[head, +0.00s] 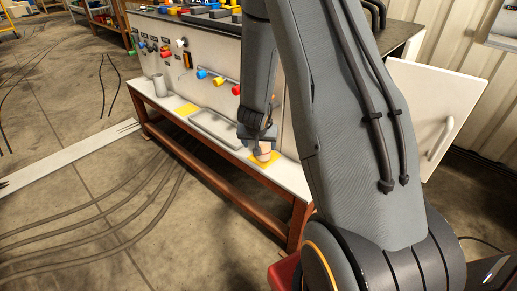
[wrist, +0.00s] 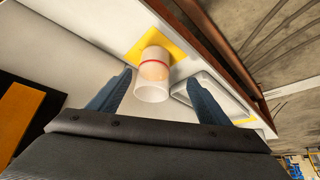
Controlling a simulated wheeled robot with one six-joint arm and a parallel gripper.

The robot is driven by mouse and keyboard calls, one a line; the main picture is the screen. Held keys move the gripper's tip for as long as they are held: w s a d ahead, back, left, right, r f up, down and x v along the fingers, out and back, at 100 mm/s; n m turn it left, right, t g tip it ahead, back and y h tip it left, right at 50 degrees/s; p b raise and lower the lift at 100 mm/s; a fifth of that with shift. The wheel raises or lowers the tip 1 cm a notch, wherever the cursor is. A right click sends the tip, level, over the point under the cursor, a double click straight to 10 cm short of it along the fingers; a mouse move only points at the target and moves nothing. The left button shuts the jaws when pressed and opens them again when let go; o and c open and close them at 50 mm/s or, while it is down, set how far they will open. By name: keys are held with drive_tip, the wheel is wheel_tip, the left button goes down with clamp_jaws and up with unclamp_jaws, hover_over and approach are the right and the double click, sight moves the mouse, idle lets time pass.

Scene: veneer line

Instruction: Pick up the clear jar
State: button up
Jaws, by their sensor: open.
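The clear jar (wrist: 151,88) stands upright on a yellow square (wrist: 139,48) in the wrist view, with its open rim toward the camera. It has a red band, and a pale orange tone shows in its lower part. In the head view the jar (head: 263,153) is small and partly covered by my gripper (head: 257,140). In the wrist view my gripper (wrist: 160,77) is open, with one blue-grey finger on each side of the jar. I cannot tell whether the fingertips reach the jar's depth.
A shallow grey tray (head: 214,129) lies left of the jar on the narrow shelf (head: 285,172). Farther left are another yellow square (head: 187,109) and a grey cylinder (head: 160,86). A panel with coloured knobs (head: 210,92) rises behind. A white door (head: 437,105) stands open at right.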

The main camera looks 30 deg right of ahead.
sight(262, 145)
drive_tip(key=x, duration=0.2)
drive_tip(key=d+x, duration=0.1)
drive_tip(key=x, duration=0.1)
drive_tip(key=shift+b, duration=0.35)
drive_tip(key=b+x, duration=0.1)
drive_tip(key=x, duration=0.3)
drive_tip(key=shift+d+f, duration=0.2)
drive_tip(key=shift+f, duration=0.1)
drive_tip(key=c, duration=1.4)
drive_tip(key=shift+r, duration=0.15)
